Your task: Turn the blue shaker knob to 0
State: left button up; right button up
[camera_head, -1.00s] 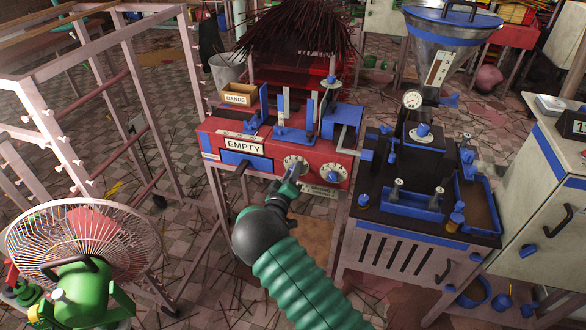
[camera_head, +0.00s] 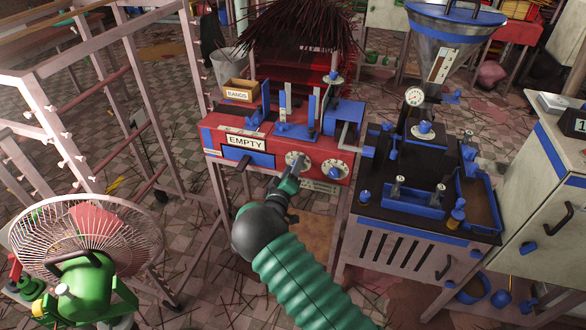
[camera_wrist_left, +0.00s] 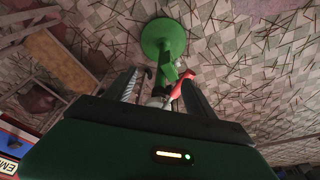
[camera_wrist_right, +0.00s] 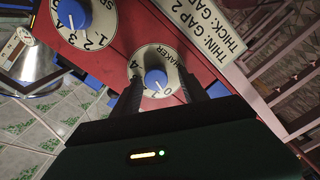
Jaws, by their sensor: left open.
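The shaker dial (camera_head: 294,158) is the left of two white dials on the red machine front. In the right wrist view the blue shaker knob (camera_wrist_right: 155,79) sits in its white dial plate. A pale mark on it seems to lie on the side near the 0, but its exact setting is too small to read. My right gripper (camera_wrist_right: 162,76) is open, its fingers on either side of the knob, with gaps showing. In the head view it (camera_head: 290,178) is right at the dial, hiding part of it.
A second blue knob (camera_wrist_right: 75,14) is close to the shaker dial. A lettered plate (camera_head: 320,187) is below the dials. A dark-topped machine (camera_head: 425,225) stands right, a fan (camera_head: 95,225) lower left. A green round base (camera_wrist_left: 162,36) is beyond my left fingers.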

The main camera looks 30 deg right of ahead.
jog(key=shift+r, duration=0.1)
jog(key=p+v, duration=0.2)
jog(key=v, duration=1.5)
